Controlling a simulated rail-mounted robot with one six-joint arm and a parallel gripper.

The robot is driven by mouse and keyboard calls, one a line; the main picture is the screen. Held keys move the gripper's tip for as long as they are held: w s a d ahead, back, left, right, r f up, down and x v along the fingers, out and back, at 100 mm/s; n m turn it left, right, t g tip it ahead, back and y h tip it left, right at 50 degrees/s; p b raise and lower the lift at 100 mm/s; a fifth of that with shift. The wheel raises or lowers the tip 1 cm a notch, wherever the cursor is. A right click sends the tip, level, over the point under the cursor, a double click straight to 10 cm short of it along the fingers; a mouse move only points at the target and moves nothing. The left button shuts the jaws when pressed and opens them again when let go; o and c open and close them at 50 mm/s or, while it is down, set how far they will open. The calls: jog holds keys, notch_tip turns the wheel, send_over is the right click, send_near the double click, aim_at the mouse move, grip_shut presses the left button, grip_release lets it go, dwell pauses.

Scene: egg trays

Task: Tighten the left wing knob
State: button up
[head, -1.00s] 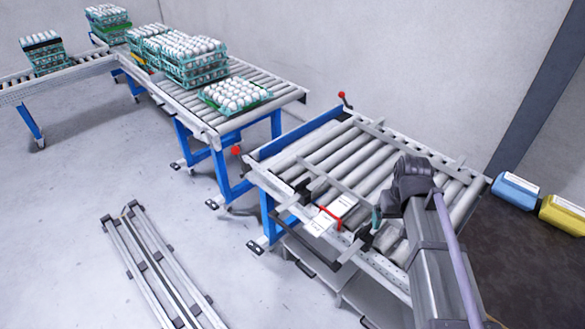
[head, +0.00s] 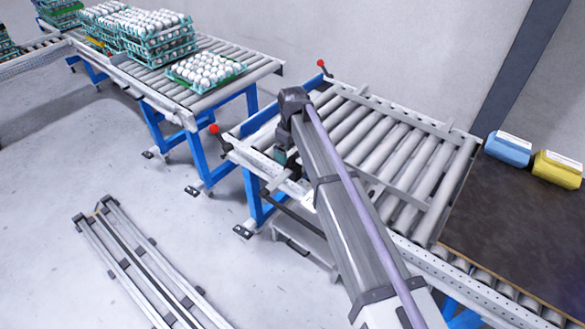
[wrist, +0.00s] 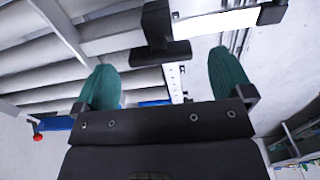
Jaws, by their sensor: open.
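In the wrist view a black wing-shaped knob (wrist: 160,55) shows ahead of my gripper, at the edge of the roller conveyor. It lies between the lines of the two fingers, slightly beyond their tips, with no visible contact. My gripper (wrist: 165,78) is open and empty, with one teal finger on each side. In the head view my gripper (head: 284,158) is over the near left corner of the roller conveyor (head: 285,187). The knob is hidden there behind my gripper and arm. I cannot tell how tight the knob is.
A white bar (wrist: 215,20) runs from the knob to another black part (wrist: 272,12). Red-ball levers (head: 215,129) (head: 322,63) stand at the conveyor's left end. Egg trays (head: 205,84) sit on the neighbouring conveyor. A rail frame (head: 140,260) lies on the clear floor.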

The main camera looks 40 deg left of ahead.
aim_at(293, 155)
notch_tip(293, 155, down, 3)
jog(key=shift+f+b, duration=0.1)
jog(key=shift+b, duration=0.6)
jog(key=shift+r, duration=0.2)
jog(key=c, duration=0.9)
